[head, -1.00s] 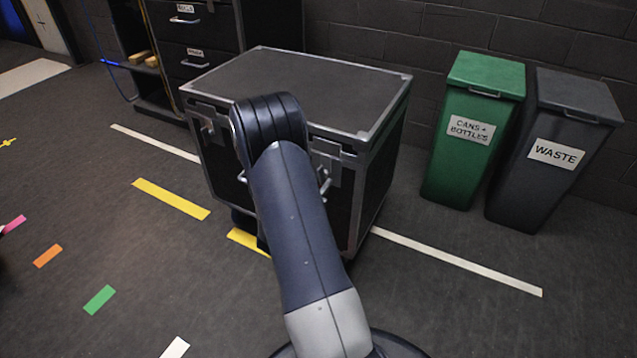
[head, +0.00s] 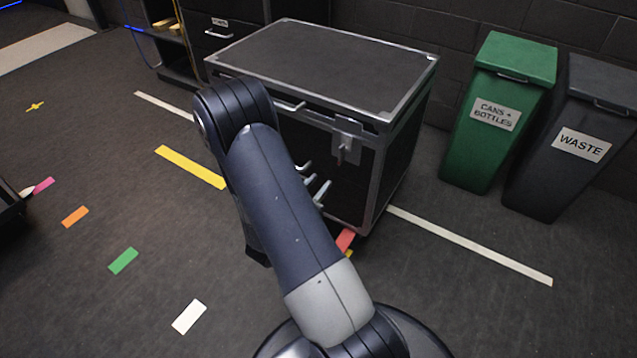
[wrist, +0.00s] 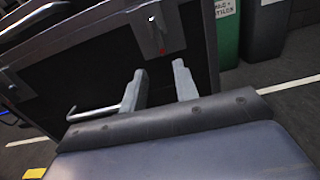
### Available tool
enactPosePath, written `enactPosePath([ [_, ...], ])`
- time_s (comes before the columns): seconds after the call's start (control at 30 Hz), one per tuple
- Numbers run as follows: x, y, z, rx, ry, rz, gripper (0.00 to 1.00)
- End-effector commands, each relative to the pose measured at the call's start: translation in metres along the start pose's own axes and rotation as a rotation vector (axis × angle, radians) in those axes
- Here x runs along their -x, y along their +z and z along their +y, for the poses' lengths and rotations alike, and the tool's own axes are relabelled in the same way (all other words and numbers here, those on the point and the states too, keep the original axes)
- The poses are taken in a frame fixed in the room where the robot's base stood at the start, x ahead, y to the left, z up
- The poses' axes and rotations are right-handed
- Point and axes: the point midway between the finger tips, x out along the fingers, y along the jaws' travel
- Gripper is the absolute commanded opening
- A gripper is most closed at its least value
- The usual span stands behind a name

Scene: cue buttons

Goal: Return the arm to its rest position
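My arm (head: 285,205) rises from the bottom of the head view and bends at a dark elbow in front of a black case. My gripper (head: 314,183) shows in part beside the arm, in front of the case; the arm hides the rest. In the wrist view my gripper (wrist: 158,80) has two pale fingers with a clear gap between them. It is open, with nothing between the fingers. The black case's front (wrist: 95,55) lies behind the fingers; I cannot tell how close it is.
The black case (head: 325,65) with metal edges stands directly ahead. A green bin (head: 500,110) and a grey waste bin (head: 570,140) stand at right. A dark drawer unit (head: 220,35) is behind left. Floor at left is open, with coloured tape marks; a dark object (head: 10,210) is at the left edge.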

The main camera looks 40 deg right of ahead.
Motion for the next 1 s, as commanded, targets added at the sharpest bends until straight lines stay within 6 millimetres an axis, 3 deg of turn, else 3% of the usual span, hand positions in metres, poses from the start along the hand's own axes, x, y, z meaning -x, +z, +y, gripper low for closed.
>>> enactPosePath([
  [0.33,-0.014,-0.001,-0.001,-0.002,-0.004,0.001,0.29],
  [0.8,-0.088,-0.004,-0.002,-0.001,-0.006,0.004,0.29],
  [1.0,-0.108,-0.003,-0.002,0.002,-0.004,0.006,0.29],
])
